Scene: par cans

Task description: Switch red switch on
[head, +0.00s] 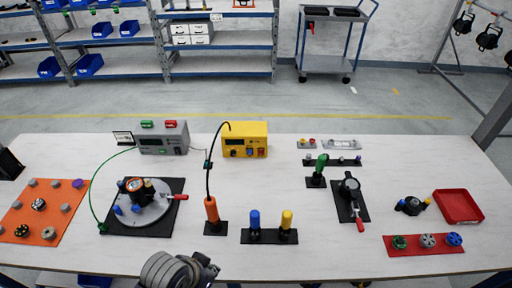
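A yellow box (246,140) stands at the back of the table, left of centre. Its front has a dark knob (234,153), a blue switch (250,153) and a red switch (261,152). The red switch is too small for me to tell its position. Beside it, a grey box (163,140) carries a green part (147,124) and a red part (171,124) on top. A grey and black part of my arm, apparently the left, shows at the bottom edge, well in front of the yellow box. Its fingertips cannot be made out. My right gripper is out of view.
An orange-handled tool (211,210) with a looping black cable stands before the yellow box. Blue (255,221) and yellow (286,221) posts stand to its right. A round fixture (143,208) is at left; a black clamp (350,190) and red tray (459,206) are at right.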

